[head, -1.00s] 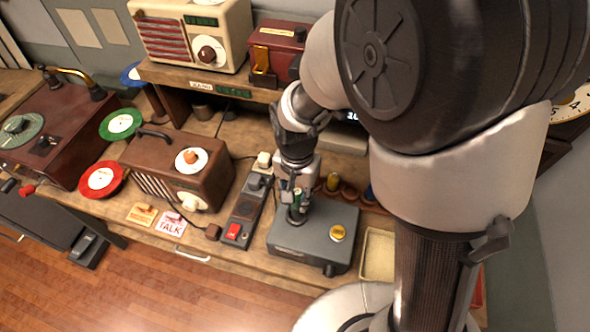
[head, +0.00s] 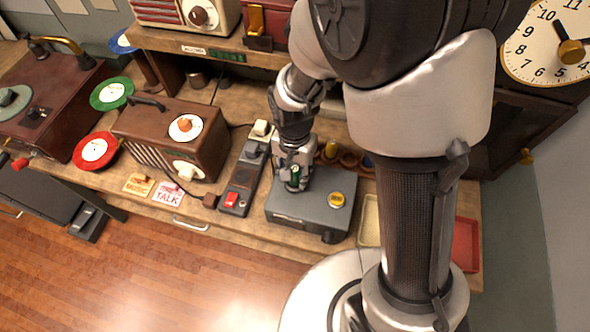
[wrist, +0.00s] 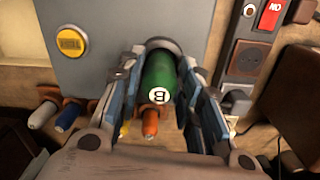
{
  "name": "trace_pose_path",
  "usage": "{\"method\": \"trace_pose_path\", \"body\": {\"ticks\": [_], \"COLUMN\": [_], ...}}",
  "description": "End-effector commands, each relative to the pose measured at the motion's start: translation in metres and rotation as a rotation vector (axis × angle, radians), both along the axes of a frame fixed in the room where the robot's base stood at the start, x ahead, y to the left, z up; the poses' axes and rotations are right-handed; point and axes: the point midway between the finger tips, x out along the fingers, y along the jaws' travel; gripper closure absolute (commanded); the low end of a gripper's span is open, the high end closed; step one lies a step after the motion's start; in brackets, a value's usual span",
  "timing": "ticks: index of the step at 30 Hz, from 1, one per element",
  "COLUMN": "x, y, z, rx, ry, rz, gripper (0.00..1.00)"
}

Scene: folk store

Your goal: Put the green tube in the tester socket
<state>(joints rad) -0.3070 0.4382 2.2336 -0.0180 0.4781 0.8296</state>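The green tube (wrist: 160,80), with a white "B" disc on its end, stands at the dark round socket ring (wrist: 162,45) on the grey tester box (wrist: 110,25). Its lower end appears to be inside the ring; the depth is hidden. In the head view the green tube (head: 295,175) shows at the left of the tester's top (head: 312,205). My gripper (wrist: 162,72) is around the tube, one finger on each side, with narrow gaps showing beside it. It looks open; it also shows in the head view (head: 293,182).
A yellow button (head: 336,199) is on the tester. A wooden rack with several tubes, one orange (wrist: 150,122) and one blue (wrist: 67,115), lies behind it. A switch strip (head: 241,180) and brown radio (head: 170,140) stand left; a shallow tray (head: 369,222) right.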

Motion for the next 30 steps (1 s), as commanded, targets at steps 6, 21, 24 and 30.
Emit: {"method": "trace_pose_path", "body": {"ticks": [6, 21, 24, 30], "x": [0.000, 0.001, 0.002, 0.001], "y": [0.000, 0.001, 0.001, 0.001], "z": [0.000, 0.031, 0.054, 0.095], "rx": [0.000, 0.002, 0.002, 0.001], "ry": [0.000, -0.005, -0.006, -0.004], "rz": [0.000, 0.000, 0.000, 0.000], "gripper": [0.53, 0.53, 0.53, 0.53]}}
